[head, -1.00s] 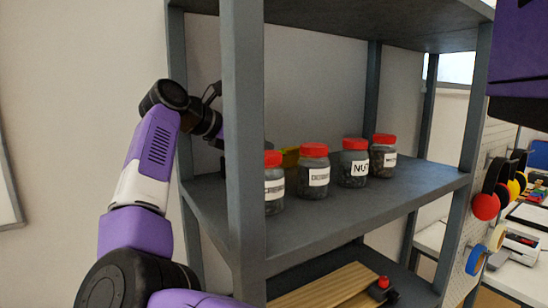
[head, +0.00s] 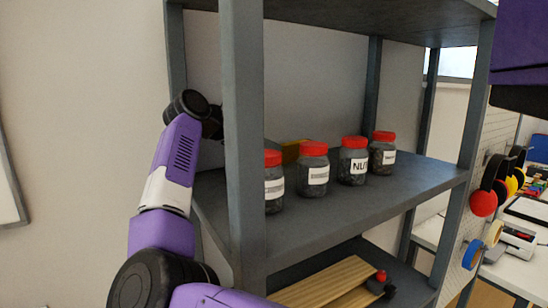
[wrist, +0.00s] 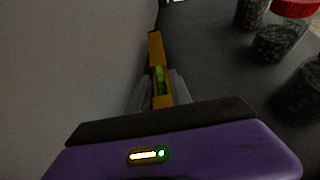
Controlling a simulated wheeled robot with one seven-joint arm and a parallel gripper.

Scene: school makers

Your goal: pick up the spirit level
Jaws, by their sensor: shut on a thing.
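The spirit level is a long yellow bar with a green vial. In the wrist view the spirit level (wrist: 156,52) runs away from my gripper (wrist: 159,95), close to the wall. My gripper is shut on its near part, one grey finger on each side. My gripper itself is hidden there behind the post.
Several red-lidded jars (head: 313,170) stand in a row on the grey shelf (head: 400,195), to the right of the spirit level. The front post (head: 243,150) stands beside my arm. Another shelf board is above, and wooden planks (head: 330,283) lie below.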

